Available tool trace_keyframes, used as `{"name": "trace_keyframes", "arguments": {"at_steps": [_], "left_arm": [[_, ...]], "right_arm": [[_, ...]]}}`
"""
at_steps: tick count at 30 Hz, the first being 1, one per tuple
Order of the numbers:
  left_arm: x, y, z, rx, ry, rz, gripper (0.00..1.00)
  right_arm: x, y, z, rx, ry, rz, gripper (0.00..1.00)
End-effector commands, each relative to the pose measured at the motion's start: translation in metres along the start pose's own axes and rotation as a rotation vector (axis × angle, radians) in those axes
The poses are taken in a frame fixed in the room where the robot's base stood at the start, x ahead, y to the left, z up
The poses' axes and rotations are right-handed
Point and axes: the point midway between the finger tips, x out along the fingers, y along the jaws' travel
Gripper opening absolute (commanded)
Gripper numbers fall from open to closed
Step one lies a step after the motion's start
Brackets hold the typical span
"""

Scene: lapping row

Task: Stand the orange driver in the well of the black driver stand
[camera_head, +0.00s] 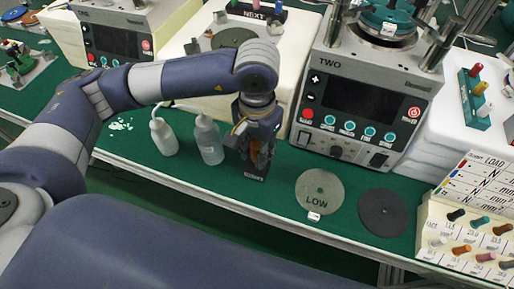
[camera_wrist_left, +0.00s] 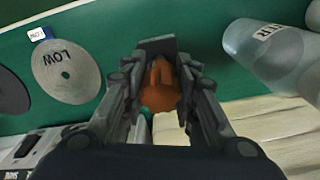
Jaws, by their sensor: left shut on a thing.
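My left gripper (camera_head: 257,152) points down over the green bench, between a bottle and the machine marked TWO. In the left wrist view the gripper (camera_wrist_left: 160,92) is shut on the orange driver (camera_wrist_left: 159,96), whose rounded handle end faces the camera. The black driver stand (camera_wrist_left: 155,44) shows just beyond the fingers, and its front part (camera_head: 255,177) shows below the gripper in the head view. The driver is in line with the stand, but its lower end and the well are hidden. I cannot tell whether the driver is inside the well. My right gripper is not in view.
Two squeeze bottles (camera_head: 208,140) stand close left of the gripper. The machine marked TWO (camera_head: 365,100) is behind to the right. A grey disc marked LOW (camera_head: 319,186) and a dark disc (camera_head: 384,212) lie to the right. The bench's front edge is near.

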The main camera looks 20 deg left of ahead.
Motion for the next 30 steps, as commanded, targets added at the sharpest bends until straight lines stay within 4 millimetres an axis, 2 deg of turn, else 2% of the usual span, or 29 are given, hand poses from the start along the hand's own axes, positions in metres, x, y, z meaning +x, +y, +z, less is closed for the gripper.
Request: {"name": "trace_keyframes", "arguments": {"at_steps": [4, 5, 7, 8, 20, 23, 30], "left_arm": [[0.000, 0.000, 0.000, 0.000, 0.001, 0.000, 0.02], [0.000, 0.000, 0.000, 0.000, 0.001, 0.000, 0.32], [0.000, 0.000, 0.000, 0.000, 0.001, 0.000, 0.48], [0.000, 0.000, 0.000, 0.000, 0.001, 0.000, 0.51], [-0.006, 0.000, -0.001, 0.000, 0.003, 0.000, 0.51], [-0.019, 0.000, -0.001, 0.000, 0.004, 0.000, 0.51], [-0.070, 0.000, -0.002, 0.001, 0.006, 0.000, 0.51]], "right_arm": [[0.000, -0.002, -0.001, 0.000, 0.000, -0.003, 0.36], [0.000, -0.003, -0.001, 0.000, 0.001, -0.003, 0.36], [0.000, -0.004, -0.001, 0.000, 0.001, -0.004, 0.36], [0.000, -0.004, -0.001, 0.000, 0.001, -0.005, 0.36], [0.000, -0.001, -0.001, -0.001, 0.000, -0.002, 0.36], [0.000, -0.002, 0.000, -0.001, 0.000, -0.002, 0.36], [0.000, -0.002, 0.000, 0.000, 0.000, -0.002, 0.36]]}}
